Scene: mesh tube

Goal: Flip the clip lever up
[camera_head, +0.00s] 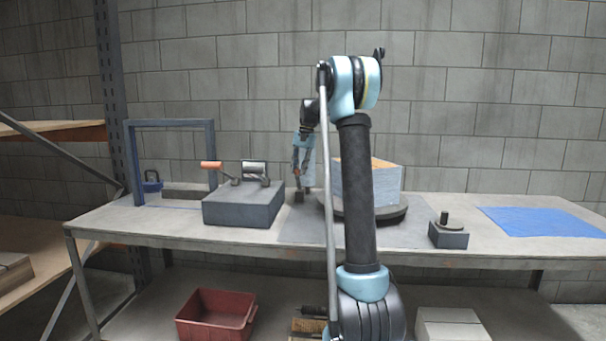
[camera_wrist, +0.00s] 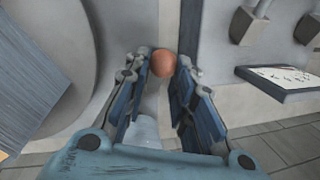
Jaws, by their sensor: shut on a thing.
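My gripper (camera_head: 300,170) points down between the grey block and the turntable. What the knob is joined to below is hidden. In the head view a small dark piece (camera_head: 298,197) shows just under the gripper. A toggle clamp (camera_head: 254,168) stands on the grey block (camera_head: 243,205), and an orange handle (camera_head: 211,164) reaches out to its left. I cannot tell which of these is the clip lever.
A dark turntable (camera_head: 392,215) with a pale blue and wooden block (camera_head: 386,185) stands close to my gripper's right, partly behind my arm. A blue frame (camera_head: 170,123) is at the left. A small block with a post (camera_head: 448,238) and a blue sheet (camera_head: 545,221) lie to the right.

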